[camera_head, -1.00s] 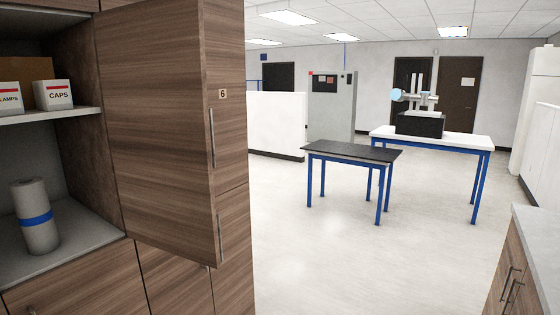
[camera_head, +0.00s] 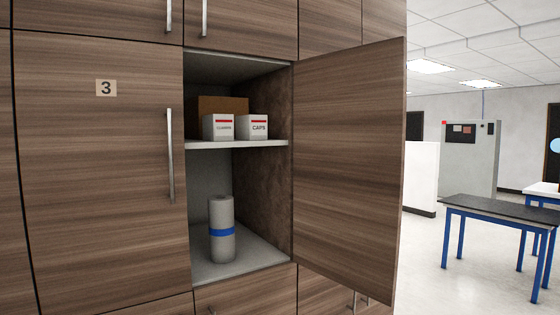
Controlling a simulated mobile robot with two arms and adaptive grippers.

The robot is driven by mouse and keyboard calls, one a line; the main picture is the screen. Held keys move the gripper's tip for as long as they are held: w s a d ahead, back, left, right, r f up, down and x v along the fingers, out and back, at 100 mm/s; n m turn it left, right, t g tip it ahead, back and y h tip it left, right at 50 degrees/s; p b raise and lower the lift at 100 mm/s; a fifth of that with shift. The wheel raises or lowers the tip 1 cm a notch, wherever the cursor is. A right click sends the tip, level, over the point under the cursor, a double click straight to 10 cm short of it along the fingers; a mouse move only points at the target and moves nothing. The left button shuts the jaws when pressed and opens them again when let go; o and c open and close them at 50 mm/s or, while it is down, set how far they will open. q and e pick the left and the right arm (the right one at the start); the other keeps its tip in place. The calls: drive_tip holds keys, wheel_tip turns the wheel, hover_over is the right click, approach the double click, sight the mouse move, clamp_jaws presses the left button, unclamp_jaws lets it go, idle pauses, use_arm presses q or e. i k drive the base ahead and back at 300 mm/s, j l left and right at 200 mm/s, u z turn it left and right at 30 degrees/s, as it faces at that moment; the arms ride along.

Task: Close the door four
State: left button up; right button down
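An open wooden cabinet door (camera_head: 348,165) stands swung out to the right of an open compartment; its inner face shows and no number is visible on it. The door left of the compartment (camera_head: 95,190) is closed, carries the number 3 label (camera_head: 106,88), and has a vertical metal handle (camera_head: 170,155). Inside the open compartment, a shelf (camera_head: 240,145) bears a brown box and two small white boxes, one marked CAPS (camera_head: 258,127). A grey roll with a blue band (camera_head: 222,230) stands below. Neither of my grippers is in view.
The open door juts out into the room. Lower cabinet fronts (camera_head: 245,295) with handles run beneath. To the right are a black-topped table with blue legs (camera_head: 500,212), a low white partition (camera_head: 421,175), a grey cabinet (camera_head: 470,158) and clear pale floor (camera_head: 430,270).

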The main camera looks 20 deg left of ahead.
sight(349, 104)
drive_tip(key=i+l+u, duration=0.1)
drive_tip(key=u, duration=0.35)
drive_tip(key=i+l+u, duration=0.25)
drive_tip(key=u, duration=0.2)
drive_tip(key=i+l+u, duration=0.15)
drive_tip(key=u, duration=0.3)
drive_tip(key=i+l+u, duration=0.1)
drive_tip(key=l+u, duration=0.6)
drive_tip(key=u, duration=0.2)
